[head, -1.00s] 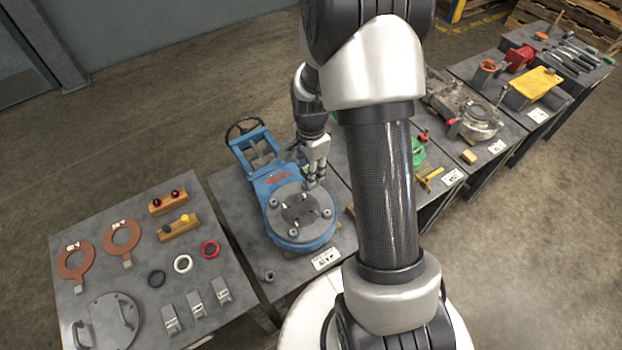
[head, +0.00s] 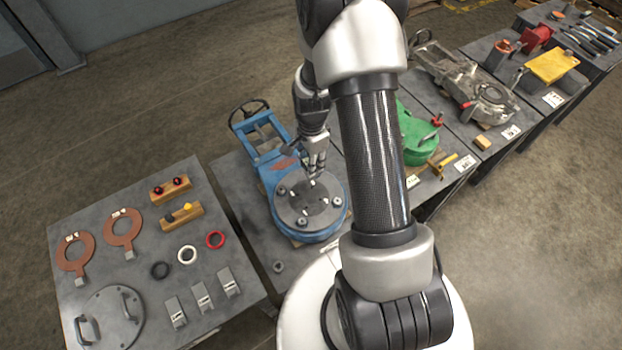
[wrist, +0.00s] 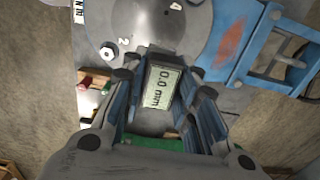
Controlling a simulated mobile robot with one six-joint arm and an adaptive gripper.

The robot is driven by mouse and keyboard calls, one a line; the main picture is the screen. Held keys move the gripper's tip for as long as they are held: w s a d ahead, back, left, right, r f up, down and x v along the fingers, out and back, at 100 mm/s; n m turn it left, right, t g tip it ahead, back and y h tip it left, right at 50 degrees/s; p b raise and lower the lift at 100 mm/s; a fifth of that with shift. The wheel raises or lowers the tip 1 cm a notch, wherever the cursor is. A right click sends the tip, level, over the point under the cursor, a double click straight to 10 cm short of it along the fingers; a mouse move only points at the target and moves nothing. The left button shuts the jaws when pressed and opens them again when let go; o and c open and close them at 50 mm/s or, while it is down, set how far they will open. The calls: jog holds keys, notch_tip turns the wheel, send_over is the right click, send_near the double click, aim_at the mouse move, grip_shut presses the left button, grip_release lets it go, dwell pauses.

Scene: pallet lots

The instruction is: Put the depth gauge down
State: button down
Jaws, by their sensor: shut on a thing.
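My gripper (wrist: 160,105) is shut on the depth gauge (wrist: 161,88), a small dark block whose display reads 0.0 mm in the wrist view. In the head view my gripper (head: 317,168) is above the far edge of the grey round cover (head: 310,203) on the blue valve (head: 262,150). The gauge is too small to make out in the head view. The cover also shows in the wrist view (wrist: 150,30), with a nut and number marks. I cannot tell whether the gauge touches anything.
A green part (head: 418,140) and a yellow-handled tool (head: 440,163) lie to the right of my arm.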

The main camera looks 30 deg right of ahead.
jog(key=shift+f+b, duration=1)
jog(key=shift+f, duration=3)
jog(key=shift+f, duration=0.15)
jog(key=c, duration=1.3)
grip_release()
jog(key=shift+s, duration=0.1)
